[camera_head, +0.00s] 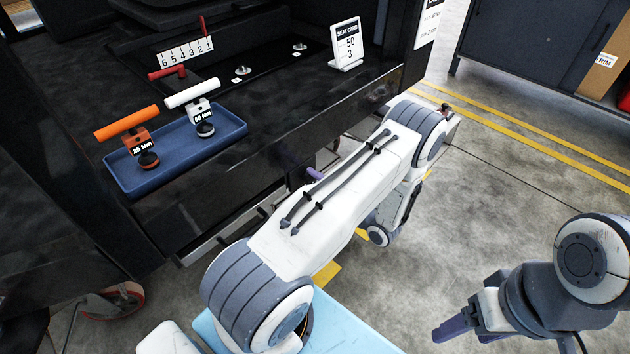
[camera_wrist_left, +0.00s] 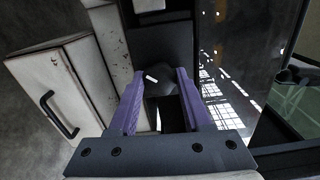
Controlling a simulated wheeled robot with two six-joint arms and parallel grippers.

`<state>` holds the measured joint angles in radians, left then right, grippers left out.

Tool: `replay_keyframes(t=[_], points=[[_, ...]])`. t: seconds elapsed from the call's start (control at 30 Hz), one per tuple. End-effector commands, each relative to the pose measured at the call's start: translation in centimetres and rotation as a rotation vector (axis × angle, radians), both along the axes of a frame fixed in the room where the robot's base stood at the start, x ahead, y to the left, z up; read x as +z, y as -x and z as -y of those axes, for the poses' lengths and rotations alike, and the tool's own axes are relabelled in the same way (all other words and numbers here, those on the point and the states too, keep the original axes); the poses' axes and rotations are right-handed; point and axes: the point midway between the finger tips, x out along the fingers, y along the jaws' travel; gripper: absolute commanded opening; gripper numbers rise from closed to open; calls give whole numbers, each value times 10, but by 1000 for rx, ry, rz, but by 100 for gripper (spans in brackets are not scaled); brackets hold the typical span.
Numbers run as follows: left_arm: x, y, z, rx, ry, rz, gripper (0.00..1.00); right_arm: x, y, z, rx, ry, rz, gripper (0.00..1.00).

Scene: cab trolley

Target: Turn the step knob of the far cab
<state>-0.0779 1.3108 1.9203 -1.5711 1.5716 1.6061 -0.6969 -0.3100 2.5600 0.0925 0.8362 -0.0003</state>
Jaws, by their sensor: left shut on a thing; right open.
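The step knob (camera_wrist_left: 161,86) is a dark rounded piece with a white mark, seen between the purple fingers in the left wrist view. My left gripper (camera_wrist_left: 160,77) is shut on it, with one finger on each side. In the head view my left arm hides the knob, and only a bit of purple finger shows beside the black trolley's lower front. My right gripper (camera_head: 455,330) is open and empty above the floor at the lower right.
The black trolley (camera_head: 330,112) carries a blue tray (camera_head: 122,187) with an orange-handled and a white-handled torque tool, a red-handled tool (camera_head: 167,72) and a seat card (camera_head: 346,45). A dark cabinet (camera_head: 520,45) stands at the back right.

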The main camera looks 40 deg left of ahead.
Motion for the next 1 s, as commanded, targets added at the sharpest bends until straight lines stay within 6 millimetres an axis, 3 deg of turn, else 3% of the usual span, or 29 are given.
replay_keyframes(t=[0.3, 0.77, 0.8, 0.87, 1.0], points=[[-1, 0, 2, -2, 11, 95, 0, -1, 0, 0, 0, 0, 0, 70], [-1, 0, 1, -2, 12, 108, 0, -1, 0, 0, 0, 0, 0, 70], [-1, 0, 1, -2, 12, 108, 52, -1, 0, 0, 0, 0, 0, 70], [-1, 1, 1, -2, 12, 108, 75, -1, 0, 0, 0, 0, 0, 70], [-1, 1, 0, 0, 11, 110, 79, -1, 0, 0, 0, 0, 0, 70]])
